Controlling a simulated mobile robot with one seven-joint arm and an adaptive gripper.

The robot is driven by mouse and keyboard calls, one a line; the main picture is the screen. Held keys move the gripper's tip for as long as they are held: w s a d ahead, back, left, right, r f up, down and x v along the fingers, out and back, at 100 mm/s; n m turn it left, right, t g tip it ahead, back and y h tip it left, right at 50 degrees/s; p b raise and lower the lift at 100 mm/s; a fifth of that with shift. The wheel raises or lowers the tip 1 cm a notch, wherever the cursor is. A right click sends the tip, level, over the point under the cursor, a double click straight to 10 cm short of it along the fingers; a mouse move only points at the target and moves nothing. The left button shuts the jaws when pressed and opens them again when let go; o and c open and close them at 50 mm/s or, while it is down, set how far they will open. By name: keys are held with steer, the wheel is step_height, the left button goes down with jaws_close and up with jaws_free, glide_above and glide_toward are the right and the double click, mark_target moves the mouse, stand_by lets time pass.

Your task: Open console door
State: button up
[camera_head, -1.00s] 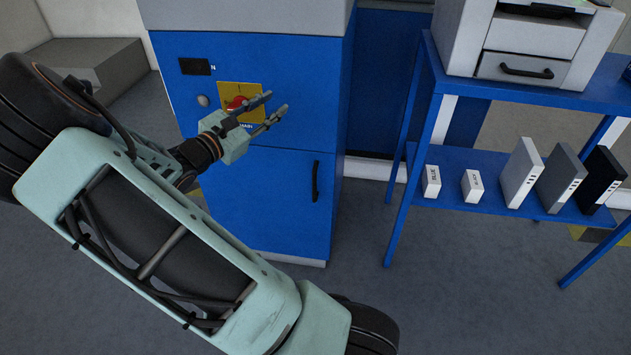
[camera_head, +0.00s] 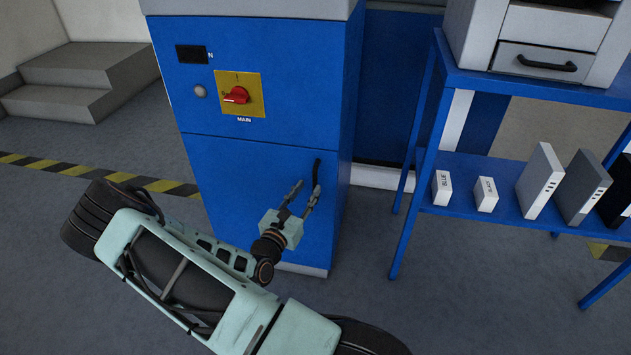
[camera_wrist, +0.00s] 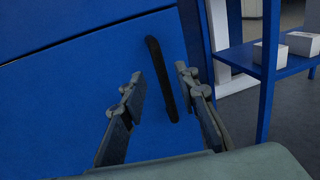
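The blue console (camera_head: 250,85) stands ahead of me. Its lower door (camera_head: 235,180) looks closed, with no visible gap beyond the seam line. A black vertical handle (camera_head: 317,170) sits near the door's right edge. My gripper (camera_head: 307,188) is at the handle, its fingers open and pointing up at it. In the wrist view the handle (camera_wrist: 160,72) stands between the two open fingertips (camera_wrist: 160,82), and neither finger appears to touch it. The upper panel carries a red rotary switch (camera_head: 237,95) on a yellow plate marked MAIN.
A blue shelf table (camera_head: 480,84) stands to the right, holding a grey-white machine (camera_head: 545,40) on top and small white boxes (camera_head: 442,187) on its lower shelf. Grey steps (camera_head: 85,75) and a striped floor line (camera_head: 90,173) are at left. The floor in front is free.

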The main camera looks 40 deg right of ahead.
mark_target(314, 180)
steer(key=b+x, duration=0.1)
steer(key=x, duration=0.5)
steer(key=shift+w+d, duration=0.1)
steer(key=shift+c, duration=0.4)
jaws_close()
